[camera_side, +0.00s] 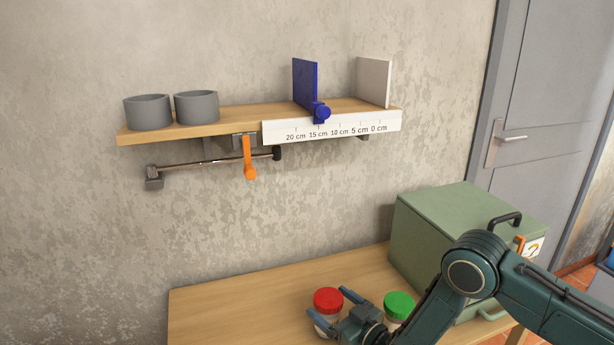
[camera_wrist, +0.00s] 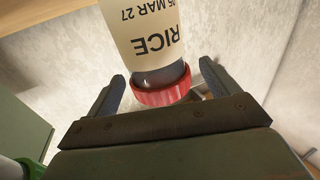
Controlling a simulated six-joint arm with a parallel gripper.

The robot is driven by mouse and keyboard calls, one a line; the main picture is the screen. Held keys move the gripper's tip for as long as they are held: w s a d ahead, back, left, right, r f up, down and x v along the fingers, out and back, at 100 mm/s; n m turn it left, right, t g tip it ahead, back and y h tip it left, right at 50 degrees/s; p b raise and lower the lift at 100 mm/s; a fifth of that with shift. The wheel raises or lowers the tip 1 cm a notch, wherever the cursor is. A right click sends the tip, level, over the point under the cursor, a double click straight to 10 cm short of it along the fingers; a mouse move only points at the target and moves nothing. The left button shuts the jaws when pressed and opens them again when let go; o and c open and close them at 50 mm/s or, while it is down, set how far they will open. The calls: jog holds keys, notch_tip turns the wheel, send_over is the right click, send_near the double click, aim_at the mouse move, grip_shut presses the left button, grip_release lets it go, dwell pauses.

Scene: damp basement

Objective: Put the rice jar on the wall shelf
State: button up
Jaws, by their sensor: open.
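The rice jar (camera_side: 328,301) has a red lid and stands on the wooden table at the bottom of the side view. In the wrist view the jar (camera_wrist: 145,40) appears upside down, with a cream label reading RICE and 05 MAR 27. My gripper (camera_side: 326,304) is open, with its fingers on either side of the jar near its lid. In the wrist view gaps show between the jar and both fingers. The wooden wall shelf (camera_side: 235,117) is above, with a blue upright plate (camera_side: 305,83) and a white end plate (camera_side: 374,82).
Two grey pots (camera_side: 148,112) stand on the shelf's left. A scale strip (camera_side: 285,131) runs along its front. An orange lever (camera_side: 249,158) hangs from a bar below. A green-lidded jar (camera_side: 399,304) stands right of my gripper. A green box (camera_side: 430,225) stands behind it.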

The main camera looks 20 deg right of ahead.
jog(key=shift+c, duration=0.2)
dwell(0.3)
jog(key=c, duration=1.8)
jog(key=shift+r, duration=0.25)
notch_tip(320, 180, up, 20)
jog(key=shift+f, duration=0.2)
dwell(0.3)
